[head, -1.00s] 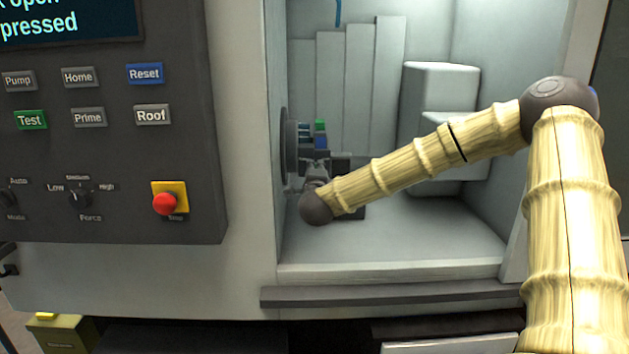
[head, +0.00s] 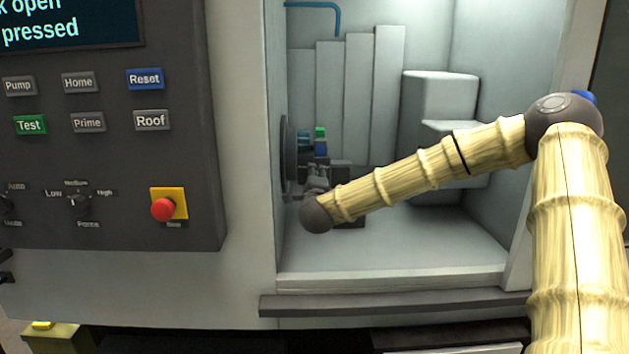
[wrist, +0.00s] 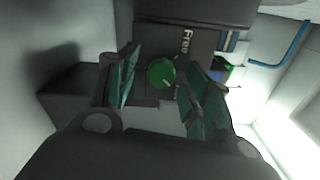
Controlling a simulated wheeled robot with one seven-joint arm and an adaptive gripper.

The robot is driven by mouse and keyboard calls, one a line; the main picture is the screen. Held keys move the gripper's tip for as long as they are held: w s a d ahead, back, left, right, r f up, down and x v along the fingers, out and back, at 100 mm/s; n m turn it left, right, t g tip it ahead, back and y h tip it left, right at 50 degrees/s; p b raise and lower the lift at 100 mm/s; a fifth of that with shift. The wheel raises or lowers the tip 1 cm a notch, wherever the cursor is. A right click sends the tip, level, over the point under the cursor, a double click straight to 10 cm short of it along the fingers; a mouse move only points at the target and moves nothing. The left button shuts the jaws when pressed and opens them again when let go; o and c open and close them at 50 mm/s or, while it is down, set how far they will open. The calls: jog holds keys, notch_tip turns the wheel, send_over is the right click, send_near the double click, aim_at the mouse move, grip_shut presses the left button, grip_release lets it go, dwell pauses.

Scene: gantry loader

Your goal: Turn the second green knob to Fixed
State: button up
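In the wrist view a round green knob (wrist: 161,74) sits on a dark block, with a pale mark near its lower edge. The word "Free" is printed up and right of it; another label beside the right finger is mostly covered. My gripper (wrist: 162,88) is open, with one teal finger on each side of the knob and a visible gap to both. In the head view my gripper (head: 318,178) is inside the machine, near the round plate on the left wall. I cannot tell which knob is the second one.
A small green and blue part (head: 320,142) sits just above my gripper. The round dark plate (head: 289,158) is close on its left. A stepped pale block (head: 440,95) stands at the back right. The chamber floor (head: 420,240) is clear. A control panel (head: 110,200) is outside, left.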

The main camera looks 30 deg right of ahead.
jog(key=v, duration=1.2)
jog(key=shift+r, duration=0.1)
dwell(0.4)
